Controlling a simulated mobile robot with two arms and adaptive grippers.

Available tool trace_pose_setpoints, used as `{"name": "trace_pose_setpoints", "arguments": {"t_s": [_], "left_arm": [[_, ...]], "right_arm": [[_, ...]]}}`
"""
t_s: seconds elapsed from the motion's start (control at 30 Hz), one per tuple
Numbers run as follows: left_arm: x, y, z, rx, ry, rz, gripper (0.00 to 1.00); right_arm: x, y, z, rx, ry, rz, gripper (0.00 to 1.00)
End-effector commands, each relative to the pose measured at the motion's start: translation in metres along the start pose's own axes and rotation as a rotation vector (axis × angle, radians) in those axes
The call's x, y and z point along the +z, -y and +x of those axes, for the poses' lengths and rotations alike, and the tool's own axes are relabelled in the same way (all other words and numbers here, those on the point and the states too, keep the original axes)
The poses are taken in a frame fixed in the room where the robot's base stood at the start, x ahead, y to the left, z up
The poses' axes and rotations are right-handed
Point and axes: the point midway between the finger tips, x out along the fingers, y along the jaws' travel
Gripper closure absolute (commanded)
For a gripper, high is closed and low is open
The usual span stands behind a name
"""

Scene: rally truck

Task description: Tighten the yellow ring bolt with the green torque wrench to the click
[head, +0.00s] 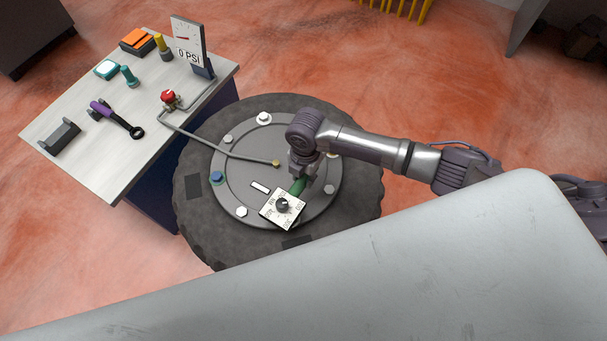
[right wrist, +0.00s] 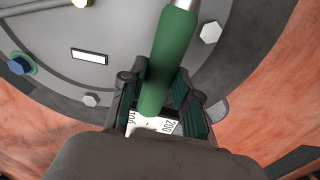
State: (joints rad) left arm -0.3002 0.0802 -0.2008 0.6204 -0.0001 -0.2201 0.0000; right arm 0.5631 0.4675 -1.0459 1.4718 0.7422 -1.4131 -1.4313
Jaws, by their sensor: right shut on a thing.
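My right gripper (head: 300,178) is shut on the green handle of the torque wrench (head: 296,187), above the lower right of the wheel's grey disc. The right wrist view shows the green handle (right wrist: 174,60) between the fingers, with a metal shaft running off the top edge. A white dial plate with numbers (head: 283,209) sits at the handle's near end. My left gripper is out of view.
The tyre (head: 205,235) lies flat with its grey disc (head: 245,190) up, carrying pale bolts and a blue one (head: 217,177). A hose crosses from the workbench (head: 75,165), which holds a purple-handled tool (head: 115,118) and gauge (head: 189,42). A large grey panel (head: 400,270) fills the lower right.

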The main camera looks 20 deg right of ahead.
Motion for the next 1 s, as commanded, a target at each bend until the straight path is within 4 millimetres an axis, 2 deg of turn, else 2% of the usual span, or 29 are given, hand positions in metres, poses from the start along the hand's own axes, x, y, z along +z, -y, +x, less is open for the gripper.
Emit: {"name": "trace_pose_setpoints", "arguments": {"t_s": [1.0], "left_arm": [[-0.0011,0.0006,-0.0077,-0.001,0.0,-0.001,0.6]], "right_arm": [[0.0002,-0.0004,-0.0007,0.002,0.0,0.0,1.0]]}}
